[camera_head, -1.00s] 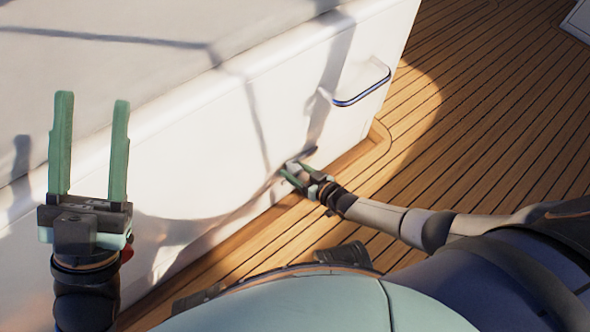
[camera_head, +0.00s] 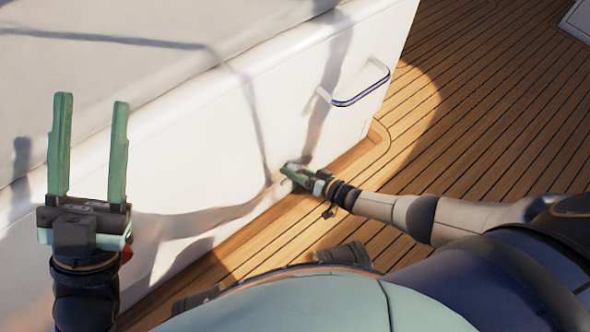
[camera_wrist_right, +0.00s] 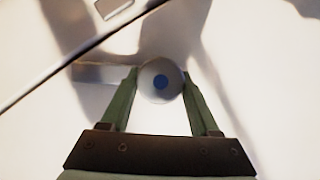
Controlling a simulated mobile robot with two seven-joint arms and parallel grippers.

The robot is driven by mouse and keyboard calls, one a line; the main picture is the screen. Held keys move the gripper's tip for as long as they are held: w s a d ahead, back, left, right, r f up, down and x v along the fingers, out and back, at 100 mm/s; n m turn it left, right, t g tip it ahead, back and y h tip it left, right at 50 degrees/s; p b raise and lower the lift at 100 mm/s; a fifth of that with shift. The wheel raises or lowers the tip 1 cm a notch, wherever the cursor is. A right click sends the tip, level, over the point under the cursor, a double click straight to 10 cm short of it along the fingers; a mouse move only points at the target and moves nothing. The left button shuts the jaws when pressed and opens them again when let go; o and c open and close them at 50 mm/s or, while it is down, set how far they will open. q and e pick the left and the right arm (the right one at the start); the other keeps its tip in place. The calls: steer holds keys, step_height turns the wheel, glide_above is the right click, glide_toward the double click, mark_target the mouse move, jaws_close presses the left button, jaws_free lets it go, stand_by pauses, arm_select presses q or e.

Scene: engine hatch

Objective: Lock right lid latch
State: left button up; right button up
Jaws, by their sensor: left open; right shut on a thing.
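My left gripper (camera_head: 92,108) is open and empty, pointing up at the left.
A blue-edged handle (camera_head: 361,88) sticks out of the white side, above and right of my right gripper.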

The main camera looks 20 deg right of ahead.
steer(key=o, duration=1.3)
steer(key=shift+o, duration=0.2)
arm_select(q)
step_height(320, 180, up, 7)
steer(key=p, duration=0.6)
steer(key=shift+s+a+n, duration=0.15)
steer(key=shift+a+n, duration=0.15)
steer(key=shift+a, duration=0.15)
arm_select(e)
steer(key=v, duration=1.2)
steer(key=shift+s, duration=0.2)
steer(key=shift+d+r, duration=0.1)
